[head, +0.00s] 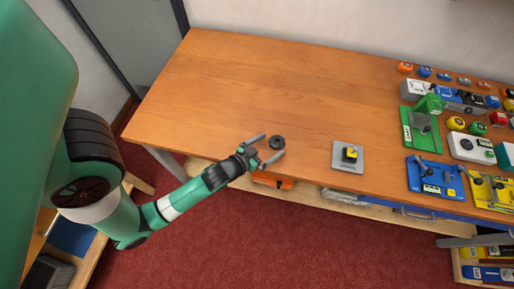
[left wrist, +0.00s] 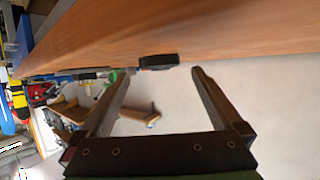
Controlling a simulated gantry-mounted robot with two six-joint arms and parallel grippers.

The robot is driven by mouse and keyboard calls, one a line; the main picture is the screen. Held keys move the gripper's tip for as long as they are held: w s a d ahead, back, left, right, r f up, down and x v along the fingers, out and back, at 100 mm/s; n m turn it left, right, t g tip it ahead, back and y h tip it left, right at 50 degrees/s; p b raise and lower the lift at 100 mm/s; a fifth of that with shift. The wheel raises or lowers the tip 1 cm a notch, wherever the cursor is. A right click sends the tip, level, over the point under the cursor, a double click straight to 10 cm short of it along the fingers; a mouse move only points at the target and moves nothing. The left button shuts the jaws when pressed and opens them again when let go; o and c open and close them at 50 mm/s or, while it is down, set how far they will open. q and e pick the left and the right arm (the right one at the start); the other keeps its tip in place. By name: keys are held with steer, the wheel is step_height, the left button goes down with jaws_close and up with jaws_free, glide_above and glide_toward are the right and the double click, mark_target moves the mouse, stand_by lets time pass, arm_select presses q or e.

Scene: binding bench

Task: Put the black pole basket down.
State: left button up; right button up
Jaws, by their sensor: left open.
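The black pole basket (head: 277,142) is a small dark round disc lying on the wooden table near its front edge. In the left wrist view the basket (left wrist: 158,60) shows edge-on as a flat black disc against the wood, just past and between my fingertips. My left gripper (head: 272,147) is open, its two fingers spread at the basket's near side. In the left wrist view the gap between the fingers (left wrist: 161,72) is empty. My right gripper is in neither view.
A grey plate with a yellow and black block (head: 348,156) sits right of the basket. Green (head: 421,129) and blue (head: 435,176) fixtures and several small coloured items crowd the table's right side. The table's left and middle (head: 260,85) are clear.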

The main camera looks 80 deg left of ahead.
arm_select(q)
steer(key=b+v, duration=0.1)
steer(key=v, duration=0.8)
steer(key=shift+d+f, duration=0.1)
steer(key=shift+f, duration=0.05)
steer(key=shift+s+d+r, duration=0.1)
steer(key=shift+s+r, duration=0.25)
